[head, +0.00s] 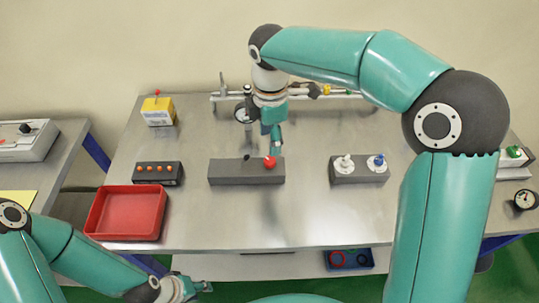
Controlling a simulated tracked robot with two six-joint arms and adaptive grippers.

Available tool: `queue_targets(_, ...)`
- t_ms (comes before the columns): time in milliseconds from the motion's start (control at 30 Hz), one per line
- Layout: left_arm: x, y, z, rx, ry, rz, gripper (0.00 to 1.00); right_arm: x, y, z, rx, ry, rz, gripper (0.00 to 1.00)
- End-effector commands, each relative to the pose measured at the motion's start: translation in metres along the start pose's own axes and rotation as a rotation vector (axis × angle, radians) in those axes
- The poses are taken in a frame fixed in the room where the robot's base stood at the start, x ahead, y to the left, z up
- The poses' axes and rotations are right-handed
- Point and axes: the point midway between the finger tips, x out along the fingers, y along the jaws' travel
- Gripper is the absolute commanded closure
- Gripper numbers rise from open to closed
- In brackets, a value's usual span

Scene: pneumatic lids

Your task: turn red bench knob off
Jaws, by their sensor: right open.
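The red knob (270,162) sits at the right end of a long dark grey block (235,177) in the middle of the bench. A small black part shows beside it on the block's top. My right gripper (276,146) points down just above and behind the red knob; it is open and empty. Whether its fingertips touch the knob, I cannot tell. My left gripper (203,288) is low in front of the bench, far from the knob; its fingers are too small to read.
A red tray (92,222) and a block with several orange buttons (158,173) lie left. A yellow box (158,110) stands behind them. A block with white and blue knobs (358,178) stands right. A pipe rail (335,93) runs along the back. The bench front is clear.

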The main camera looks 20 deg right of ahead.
Motion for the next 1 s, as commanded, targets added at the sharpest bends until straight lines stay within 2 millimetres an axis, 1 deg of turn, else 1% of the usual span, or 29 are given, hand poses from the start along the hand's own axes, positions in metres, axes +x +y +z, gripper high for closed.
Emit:
queue_targets(33,-0.001,0.000,0.000,0.000,0.000,0.000,0.60,0.012,-0.001,0.000,-0.001,-0.001,-0.006,0.43)
queue_targets(200,-0.003,0.001,0.000,0.000,0.000,0.000,0.60,0.044,-0.001,0.000,-0.001,-0.001,-0.004,0.43)
queue_targets(300,-0.004,0.002,0.000,0.000,0.000,0.000,0.60,0.058,0.000,-0.001,-0.001,-0.001,-0.003,0.43)
queue_targets(400,-0.005,0.002,0.000,0.000,0.000,0.000,0.60,0.067,0.000,-0.001,-0.001,0.000,-0.003,0.43)
queue_targets(567,-0.005,0.002,0.000,0.000,0.000,0.000,0.60,0.074,0.000,-0.001,0.000,0.000,0.000,0.43)
queue_targets(800,-0.005,0.002,0.000,0.000,0.000,0.000,0.60,0.074,0.000,-0.001,-0.001,0.000,0.000,0.43)
queue_targets(867,-0.005,0.002,0.000,0.000,0.000,0.000,0.60,0.074,0.000,-0.001,-0.001,0.000,0.000,0.52)
queue_targets(1000,-0.005,0.002,0.000,0.000,0.000,0.000,0.60,0.074,0.000,-0.001,-0.001,0.000,0.000,0.75)
